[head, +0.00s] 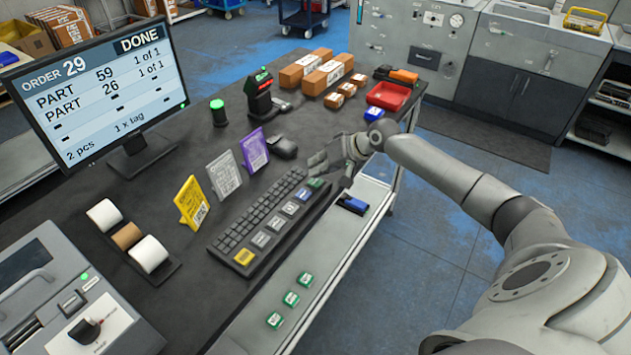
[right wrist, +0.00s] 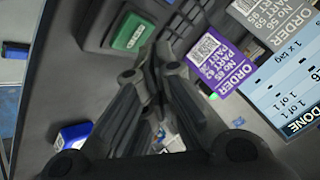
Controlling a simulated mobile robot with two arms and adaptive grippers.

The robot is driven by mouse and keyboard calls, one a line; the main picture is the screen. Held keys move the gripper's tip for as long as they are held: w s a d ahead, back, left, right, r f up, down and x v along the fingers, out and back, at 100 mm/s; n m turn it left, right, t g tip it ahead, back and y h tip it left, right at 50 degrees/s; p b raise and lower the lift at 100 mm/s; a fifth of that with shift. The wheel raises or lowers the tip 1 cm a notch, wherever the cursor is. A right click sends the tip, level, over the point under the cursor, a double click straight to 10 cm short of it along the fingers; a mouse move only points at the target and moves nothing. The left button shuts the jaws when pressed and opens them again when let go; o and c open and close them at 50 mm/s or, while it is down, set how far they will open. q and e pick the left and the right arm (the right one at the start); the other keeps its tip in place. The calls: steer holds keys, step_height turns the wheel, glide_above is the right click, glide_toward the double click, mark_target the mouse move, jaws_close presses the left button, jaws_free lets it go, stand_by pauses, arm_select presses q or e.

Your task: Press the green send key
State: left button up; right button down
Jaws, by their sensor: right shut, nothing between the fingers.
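The green key (head: 317,183) is at the far right end of the dark keyboard (head: 262,222), beside a row of blue and grey keys. In the right wrist view the green key (right wrist: 130,35) shows large, with pale lettering too small to read, just beyond the fingertips. My right gripper (head: 318,160) is shut and empty, close to the green key at the keyboard's far end. Its fingers meet in the right wrist view (right wrist: 152,70); I cannot tell whether they touch anything. The monitor (head: 100,95) reads ORDER 29, DONE. My left gripper is out of view.
Purple (head: 254,150), grey (head: 223,174) and yellow (head: 191,202) order cards stand behind the keyboard. A mouse (head: 283,146), a scanner (head: 261,95), boxes (head: 302,71) and a red tray (head: 388,96) lie farther back. Green tags (head: 290,298) lie along the front ledge.

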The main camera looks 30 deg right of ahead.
mark_target(317, 179)
steer(key=shift+f, duration=0.1)
stand_by(0.4)
steer(key=shift+f, duration=0.35)
steer(key=shift+f, duration=0.45)
stand_by(0.8)
steer(key=shift+r+p, duration=0.8)
steer(key=shift+r, duration=0.05)
step_height(317, 179, up, 5)
steer(key=p, duration=0.4)
steer(key=shift+p, duration=0.4)
